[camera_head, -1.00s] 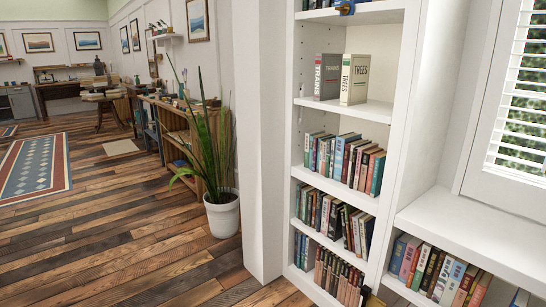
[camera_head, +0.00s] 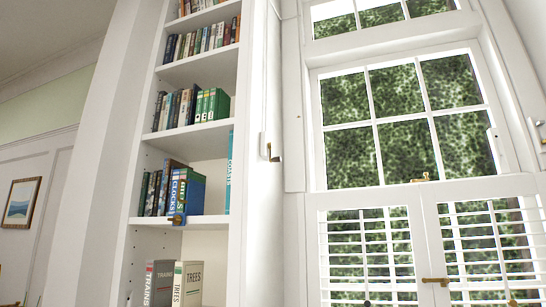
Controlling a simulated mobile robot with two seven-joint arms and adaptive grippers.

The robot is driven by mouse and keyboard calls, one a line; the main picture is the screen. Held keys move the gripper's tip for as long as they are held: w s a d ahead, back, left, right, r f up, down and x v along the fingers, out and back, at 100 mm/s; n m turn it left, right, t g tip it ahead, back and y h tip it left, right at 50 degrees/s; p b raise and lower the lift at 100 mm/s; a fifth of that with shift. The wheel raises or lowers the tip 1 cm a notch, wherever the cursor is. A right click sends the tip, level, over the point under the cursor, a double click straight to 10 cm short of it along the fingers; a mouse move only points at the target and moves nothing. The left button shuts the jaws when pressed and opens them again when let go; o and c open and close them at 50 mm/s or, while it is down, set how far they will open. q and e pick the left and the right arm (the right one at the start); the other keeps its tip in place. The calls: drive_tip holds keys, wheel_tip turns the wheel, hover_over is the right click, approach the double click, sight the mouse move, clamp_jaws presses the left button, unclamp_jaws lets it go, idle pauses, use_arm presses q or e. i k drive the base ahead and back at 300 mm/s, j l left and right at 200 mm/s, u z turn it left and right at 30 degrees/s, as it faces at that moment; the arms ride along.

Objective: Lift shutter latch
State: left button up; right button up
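A small brass latch (camera_head: 434,281) lies across the seam where the two louvered shutters meet, low at the right. The left shutter (camera_head: 368,255) and right shutter (camera_head: 490,250) appear closed, with their slats tilted open. Another small brass fitting (camera_head: 420,178) sits above them on the lower rail of the window. Neither of my grippers shows in the head view.
A tall white bookcase (camera_head: 245,100) with several shelves of books stands left of the window. A dark metal fitting (camera_head: 270,153) sticks out from the white panel between them. A framed picture (camera_head: 21,202) hangs far left.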

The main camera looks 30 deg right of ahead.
sight(447, 281)
drive_tip(key=z, duration=1.85)
